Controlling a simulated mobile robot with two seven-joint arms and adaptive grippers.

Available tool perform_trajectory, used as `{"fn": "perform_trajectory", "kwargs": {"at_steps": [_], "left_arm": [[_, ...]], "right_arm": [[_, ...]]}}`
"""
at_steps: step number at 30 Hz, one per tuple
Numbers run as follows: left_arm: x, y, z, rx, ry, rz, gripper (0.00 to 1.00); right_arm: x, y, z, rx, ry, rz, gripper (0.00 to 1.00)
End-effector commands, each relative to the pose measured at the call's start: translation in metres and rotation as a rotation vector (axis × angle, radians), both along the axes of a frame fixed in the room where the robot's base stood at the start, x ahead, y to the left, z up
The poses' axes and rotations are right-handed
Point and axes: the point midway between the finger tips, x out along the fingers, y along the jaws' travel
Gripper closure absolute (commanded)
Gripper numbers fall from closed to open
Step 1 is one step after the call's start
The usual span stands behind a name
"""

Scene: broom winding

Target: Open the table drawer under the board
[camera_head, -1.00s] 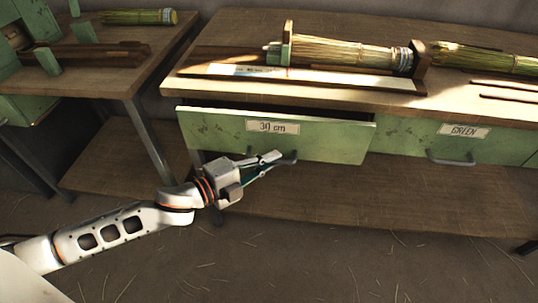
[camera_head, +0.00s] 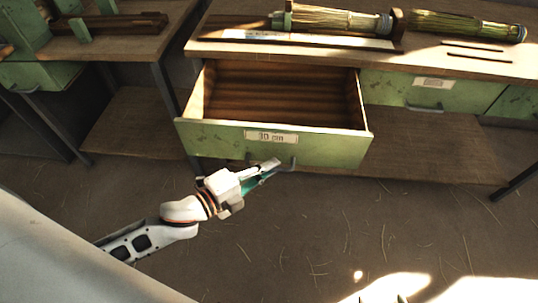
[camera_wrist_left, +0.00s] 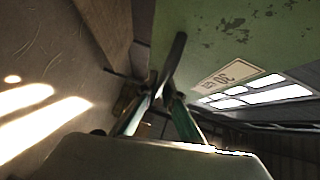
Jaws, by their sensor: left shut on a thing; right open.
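The green table drawer (camera_head: 222,138) labelled 30 cm stands pulled well out from under the board (camera_head: 345,42). Its brown wooden inside shows and looks empty. My left gripper (camera_head: 269,170) is shut on the dark drawer handle (camera_head: 290,166), in front of the drawer's lower edge. In the left wrist view, the fingers (camera_wrist_left: 160,105) close around the handle bar (camera_wrist_left: 174,60), and the green drawer front with its label fills the upper right.
A straw broom (camera_head: 335,19) lies in a holder on the table, with another bundle (camera_head: 465,26) and thin sticks to its right. A shut green drawer (camera_head: 385,88) is right of the open one. A second table (camera_head: 120,48) stands left. The floor in front is clear.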

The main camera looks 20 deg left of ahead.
Motion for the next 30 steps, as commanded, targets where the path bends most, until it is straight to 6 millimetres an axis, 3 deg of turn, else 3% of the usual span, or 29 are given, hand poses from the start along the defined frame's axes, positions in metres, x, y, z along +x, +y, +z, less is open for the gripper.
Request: {"fn": "perform_trajectory", "kwargs": {"at_steps": [6, 16, 18, 19, 30], "left_arm": [[-0.0102, -0.0033, 0.0007, -0.001, -0.001, -0.001, 1.0], [-0.0107, -0.0035, 0.0002, -0.001, -0.001, -0.001, 1.0], [-0.0106, -0.0034, 0.0002, -0.001, -0.001, -0.001, 0.8], [-0.0106, -0.0034, 0.0002, -0.001, -0.001, -0.001, 0.75], [-0.0117, -0.0024, 0.0001, 0.0, 0.0, 0.0, 0.75]], "right_arm": [[-0.0004, 0.0009, -0.0007, 0.001, 0.0, 0.001, 0.45], [0.0025, 0.0018, 0.002, 0.003, -0.007, 0.002, 0.45], [0.0028, 0.002, 0.0024, 0.003, -0.008, 0.001, 0.45], [0.0028, 0.002, 0.0025, 0.004, -0.008, 0.001, 0.45], [0.0058, 0.0028, 0.0057, 0.007, -0.017, 0.001, 0.45]]}}
